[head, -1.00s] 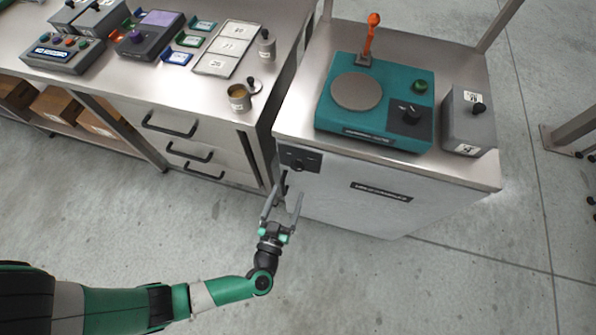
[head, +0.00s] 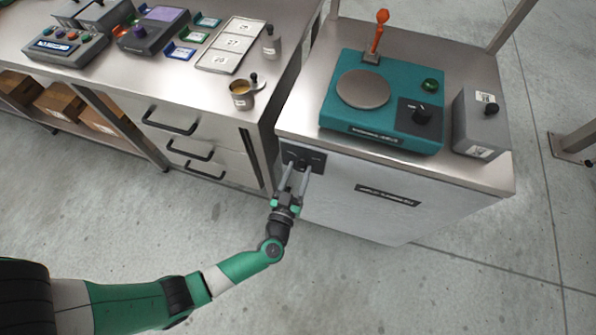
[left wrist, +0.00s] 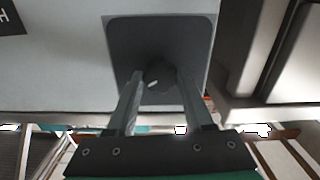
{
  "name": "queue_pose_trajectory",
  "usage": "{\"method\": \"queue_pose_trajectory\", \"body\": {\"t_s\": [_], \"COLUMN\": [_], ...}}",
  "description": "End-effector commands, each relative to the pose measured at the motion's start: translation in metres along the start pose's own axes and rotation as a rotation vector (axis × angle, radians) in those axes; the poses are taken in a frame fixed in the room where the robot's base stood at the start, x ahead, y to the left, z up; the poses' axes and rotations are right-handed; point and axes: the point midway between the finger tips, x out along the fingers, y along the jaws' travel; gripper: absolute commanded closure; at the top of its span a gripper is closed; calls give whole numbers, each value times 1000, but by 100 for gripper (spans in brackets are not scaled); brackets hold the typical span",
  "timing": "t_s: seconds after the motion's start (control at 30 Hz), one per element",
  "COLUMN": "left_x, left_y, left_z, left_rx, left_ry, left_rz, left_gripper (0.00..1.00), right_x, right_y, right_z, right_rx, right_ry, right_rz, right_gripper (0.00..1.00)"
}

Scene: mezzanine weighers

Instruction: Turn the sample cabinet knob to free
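The sample cabinet (head: 340,205) is a pale grey cabinet under the right-hand worktop. Its black knob (head: 301,163) sits on a dark square plate (head: 319,160) at the upper left of the front. In the left wrist view the round dark knob (left wrist: 160,78) has a small white mark on it. My left gripper (head: 297,170) reaches the plate with one finger on each side of the knob. The plate's lettering is too small to read. My right gripper is not in view.
A teal device (head: 385,140) with a round plate and an orange-topped lever stands on the cabinet, beside a grey box (head: 480,125). A drawer bench (head: 190,135) stands close on the left. The floor in front is clear.

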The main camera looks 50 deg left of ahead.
Motion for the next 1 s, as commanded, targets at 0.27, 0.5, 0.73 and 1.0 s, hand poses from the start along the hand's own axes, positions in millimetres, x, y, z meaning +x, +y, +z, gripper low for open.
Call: {"method": "queue_pose_trajectory", "body": {"t_s": [0.27,0.5,0.73,1.0], "left_x": [0,0,0,0], "left_y": [0,0,0,0], "left_z": [0,0,-1,-1], "left_rx": [0,-31,-142,-371], "left_ry": [0,0,-1,-1], "left_rz": [0,1,1,1], "left_gripper": [100,100,100,100], "right_x": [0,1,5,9], "right_y": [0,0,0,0], "right_z": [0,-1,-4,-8], "right_rx": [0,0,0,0], "right_ry": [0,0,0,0], "right_rz": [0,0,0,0], "right_gripper": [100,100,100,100]}}
